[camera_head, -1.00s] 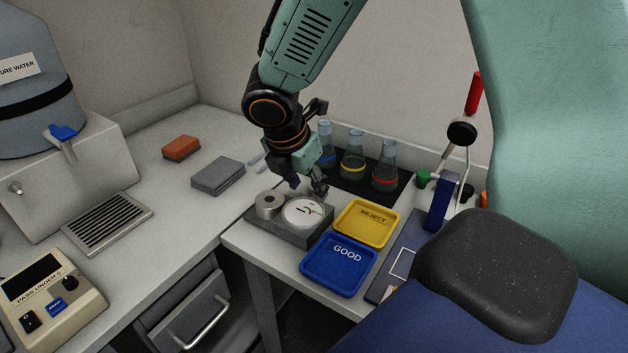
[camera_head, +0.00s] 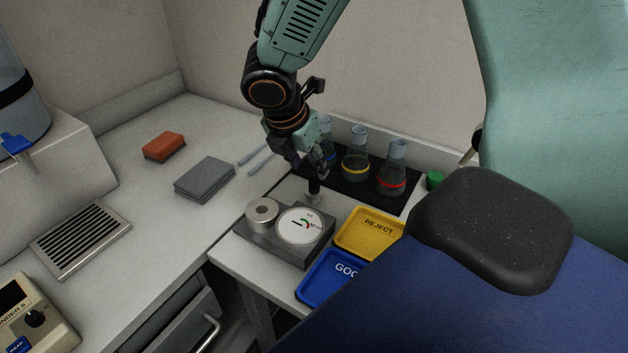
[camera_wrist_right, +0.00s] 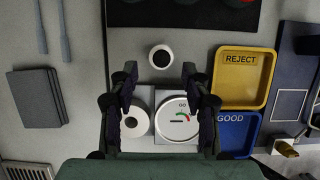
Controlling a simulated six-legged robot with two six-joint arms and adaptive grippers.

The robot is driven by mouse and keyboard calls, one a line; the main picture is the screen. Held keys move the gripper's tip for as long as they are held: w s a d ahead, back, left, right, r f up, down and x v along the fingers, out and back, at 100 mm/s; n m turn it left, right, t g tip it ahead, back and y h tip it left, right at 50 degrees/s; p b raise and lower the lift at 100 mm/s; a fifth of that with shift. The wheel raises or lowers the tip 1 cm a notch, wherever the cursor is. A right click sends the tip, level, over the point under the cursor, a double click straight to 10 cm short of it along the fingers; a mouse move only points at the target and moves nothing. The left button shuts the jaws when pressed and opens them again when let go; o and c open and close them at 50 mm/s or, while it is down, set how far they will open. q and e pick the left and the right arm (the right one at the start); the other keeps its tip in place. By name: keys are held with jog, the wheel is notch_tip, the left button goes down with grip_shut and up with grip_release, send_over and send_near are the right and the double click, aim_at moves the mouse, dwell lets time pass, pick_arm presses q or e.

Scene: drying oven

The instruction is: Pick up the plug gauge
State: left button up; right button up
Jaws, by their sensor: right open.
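The plug gauge (camera_head: 314,188) stands upright on the table, behind the grey block with the dial. It has a dark handle above a pale metal base. In the right wrist view the plug gauge (camera_wrist_right: 161,57) is seen from above as a pale disc with a dark centre. My right gripper (camera_head: 313,168) is just above it in the head view. In the right wrist view the gripper (camera_wrist_right: 160,75) is open and empty, with a finger on each side of the line to the gauge. My left gripper is not in view.
The grey block (camera_head: 262,242) carries a metal ring (camera_head: 262,212) and a dial (camera_head: 299,225). A yellow REJECT tray (camera_head: 368,233) and a blue GOOD tray (camera_head: 322,281) lie to its right. Several flasks, one with a yellow band (camera_head: 355,160), stand on a black mat behind.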

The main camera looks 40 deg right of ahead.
aim_at(313, 176)
jog(key=x, duration=0.2)
jog(key=shift+w+f+b, duration=0.2)
jog(key=shift+f+b, duration=0.1)
jog(key=shift+b, duration=0.05)
jog(key=shift+s+d+f+b, duration=0.15)
jog(key=shift+s+f+b, duration=0.05)
jog(key=shift+f, duration=0.2)
jog(key=shift+s+d+f+b, duration=0.2)
jog(key=shift+f, duration=0.2)
jog(key=shift+s+d+f, duration=0.1)
jog(key=shift+d+f, duration=0.05)
jog(key=shift+f, duration=0.1)
jog(key=shift+d+f, duration=0.2)
jog(key=shift+f, duration=0.05)
jog(key=shift+w+d+f, duration=0.1)
jog(key=shift+w+f, duration=0.2)
jog(key=shift+w, duration=0.3)
jog(key=shift+s+r, duration=0.3)
jog(key=shift+s, duration=0.05)
jog(key=c, duration=0.3)
jog(key=shift+s, duration=0.1)
jog(key=shift+c, duration=1)
jog(key=shift+w+f, duration=0.2)
jog(key=shift+w, duration=0.15)
jog(key=c, duration=0.4)
jog(key=shift+s+r, duration=0.1)
jog(key=shift+s, duration=0.05)
grip_shut()
